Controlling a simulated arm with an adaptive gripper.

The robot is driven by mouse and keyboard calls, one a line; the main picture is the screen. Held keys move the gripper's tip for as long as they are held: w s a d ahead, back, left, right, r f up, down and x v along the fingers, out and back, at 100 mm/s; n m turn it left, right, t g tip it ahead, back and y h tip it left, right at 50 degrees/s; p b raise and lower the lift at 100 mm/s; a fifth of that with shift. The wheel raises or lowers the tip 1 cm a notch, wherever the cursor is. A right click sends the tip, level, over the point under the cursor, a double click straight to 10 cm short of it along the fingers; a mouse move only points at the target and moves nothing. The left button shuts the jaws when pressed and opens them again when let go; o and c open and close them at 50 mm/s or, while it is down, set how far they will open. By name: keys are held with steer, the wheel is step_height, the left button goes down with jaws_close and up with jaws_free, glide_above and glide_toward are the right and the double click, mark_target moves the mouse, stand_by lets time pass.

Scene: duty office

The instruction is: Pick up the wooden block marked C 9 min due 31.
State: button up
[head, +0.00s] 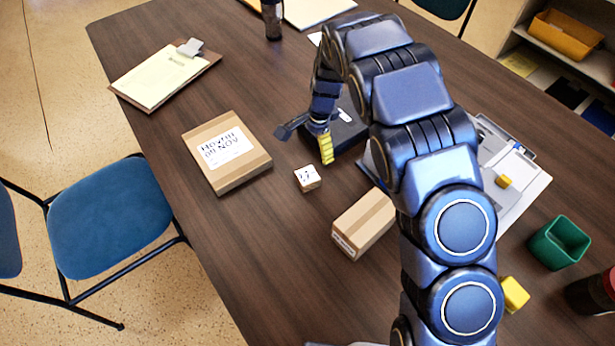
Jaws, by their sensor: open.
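A small wooden block (308,178) with a white top lies on the dark table in the head view; its dark marking is too small to read. A larger light wooden block or box (365,222) lies to its lower right, with a label on its near end that I cannot read either. I cannot tell which carries C 9 min due 31. My gripper (305,142) is open and empty, its fingers spread, one with a yellow ribbed pad. It is above and beyond the small block in the picture, apart from it. My arm partly covers the right side of the table.
A flat labelled carton (227,152) lies left of the small block. A black object (348,128) sits behind my gripper. A green cup (560,243), a yellow block (515,294) and a grey tray (520,165) are at the right. A clipboard (165,75) lies far left.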

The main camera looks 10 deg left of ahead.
mark_target(307, 175)
steer(key=s, duration=0.1)
steer(key=s+f+m+h, duration=0.1)
steer(key=s, duration=0.1)
steer(key=shift+s+f, duration=0.15)
steer(key=shift+s+d+f+h, duration=0.1)
steer(key=shift+s+f+h, duration=0.15)
steer(key=shift+f+h, duration=0.05)
steer(key=f, duration=0.7)
steer(key=shift+a+f, duration=0.2)
steer(key=shift+a, duration=0.2)
steer(key=c, duration=1.2)
